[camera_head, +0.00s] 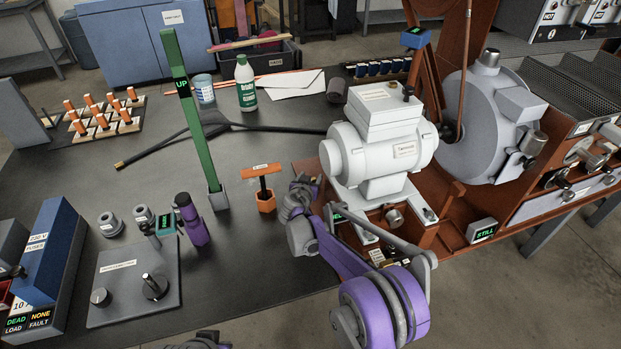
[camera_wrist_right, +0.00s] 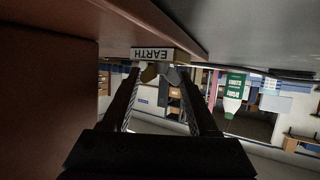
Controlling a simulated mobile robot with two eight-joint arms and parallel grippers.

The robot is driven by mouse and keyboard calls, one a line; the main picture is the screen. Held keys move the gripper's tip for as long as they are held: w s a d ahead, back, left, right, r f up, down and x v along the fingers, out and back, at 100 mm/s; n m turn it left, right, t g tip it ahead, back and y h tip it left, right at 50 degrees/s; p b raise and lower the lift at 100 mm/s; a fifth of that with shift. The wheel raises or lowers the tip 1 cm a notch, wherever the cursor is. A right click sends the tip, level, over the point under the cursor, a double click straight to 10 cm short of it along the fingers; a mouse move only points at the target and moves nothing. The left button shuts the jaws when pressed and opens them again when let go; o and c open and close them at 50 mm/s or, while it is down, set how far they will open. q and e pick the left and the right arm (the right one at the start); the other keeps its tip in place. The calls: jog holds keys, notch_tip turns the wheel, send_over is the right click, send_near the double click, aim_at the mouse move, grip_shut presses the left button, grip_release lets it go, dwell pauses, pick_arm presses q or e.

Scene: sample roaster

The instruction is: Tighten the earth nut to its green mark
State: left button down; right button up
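In the wrist view the EARTH label (camera_wrist_right: 160,54) appears upside down on the reddish-brown frame (camera_wrist_right: 45,95). Just by it are a small brass-coloured nut (camera_wrist_right: 149,73) and a grey metal piece (camera_wrist_right: 173,76). My right gripper (camera_wrist_right: 160,76) has its two dark fingers apart, one on each side of these parts. I cannot see firm contact. In the head view my right wrist (camera_head: 298,203) is beside the left foot of the grey motor (camera_head: 375,155); the fingertips and nut cannot be made out there. The green mark cannot be made out.
An orange T-handled tool (camera_head: 264,188) stands left of my right wrist. A tall green lever marked UP (camera_head: 190,115) and a purple-and-black device (camera_head: 191,220) stand farther left. A grey panel (camera_head: 130,285) and blue box (camera_head: 50,260) fill the front left. Bare bench lies between.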

jog(key=c, duration=0.3)
jog(key=shift+a+m+g+h+p, duration=0.1)
jog(key=shift+m+g+h+p, duration=0.3)
jog(key=shift+m+h+p, duration=0.65)
jog(key=shift+m+g+h, duration=0.6)
jog(key=shift+m+h, duration=0.45)
jog(key=shift+h, duration=0.1)
jog(key=shift+m+g+h, duration=0.5)
jog(key=shift+m+h, duration=0.3)
jog(key=o, duration=1.1)
